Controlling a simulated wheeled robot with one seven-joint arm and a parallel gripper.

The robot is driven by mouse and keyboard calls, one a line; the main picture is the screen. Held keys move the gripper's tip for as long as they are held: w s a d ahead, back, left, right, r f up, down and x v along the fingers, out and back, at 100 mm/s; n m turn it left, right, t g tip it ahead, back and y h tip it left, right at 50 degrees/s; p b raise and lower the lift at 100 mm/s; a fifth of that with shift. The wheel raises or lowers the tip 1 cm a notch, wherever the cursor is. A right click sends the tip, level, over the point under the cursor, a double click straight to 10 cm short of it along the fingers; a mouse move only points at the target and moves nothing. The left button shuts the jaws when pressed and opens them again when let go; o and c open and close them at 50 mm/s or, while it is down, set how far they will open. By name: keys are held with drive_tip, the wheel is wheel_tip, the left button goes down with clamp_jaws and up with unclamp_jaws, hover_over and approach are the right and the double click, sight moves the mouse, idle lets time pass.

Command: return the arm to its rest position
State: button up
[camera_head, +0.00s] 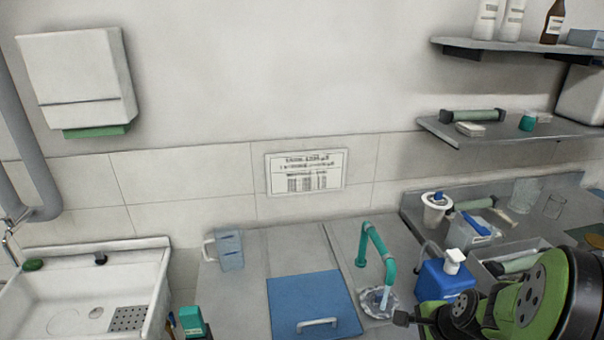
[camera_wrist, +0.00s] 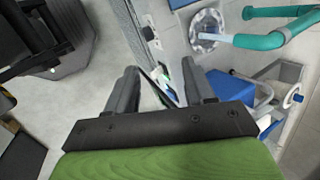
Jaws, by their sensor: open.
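My gripper (camera_wrist: 163,82) shows in the wrist view with its two grey fingers apart and nothing between them. It hangs over the front of the counter, with floor below and to the left. In the head view my green and black arm (camera_head: 537,300) fills the lower right corner, in front of the counter. The fingers cannot be made out clearly there.
A teal tap (camera_head: 376,250) runs water over a small round basin. A blue pump bottle (camera_head: 444,280) stands close to my arm. A blue lid (camera_head: 312,304), a clear jug (camera_head: 229,250) and a white sink (camera_head: 80,295) lie left. Shelves (camera_head: 510,130) hang above right.

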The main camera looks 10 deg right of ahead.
drive_tip(key=s+a+r+n+h, duration=0.1)
drive_tip(key=s+a+r+n, duration=1.3)
drive_tip(key=n, duration=0.5)
drive_tip(key=shift+s+a+r+t, duration=0.2)
drive_tip(key=shift+s+r+t, duration=0.15)
drive_tip(key=shift+r, duration=0.35)
drive_tip(key=shift+s, duration=0.1)
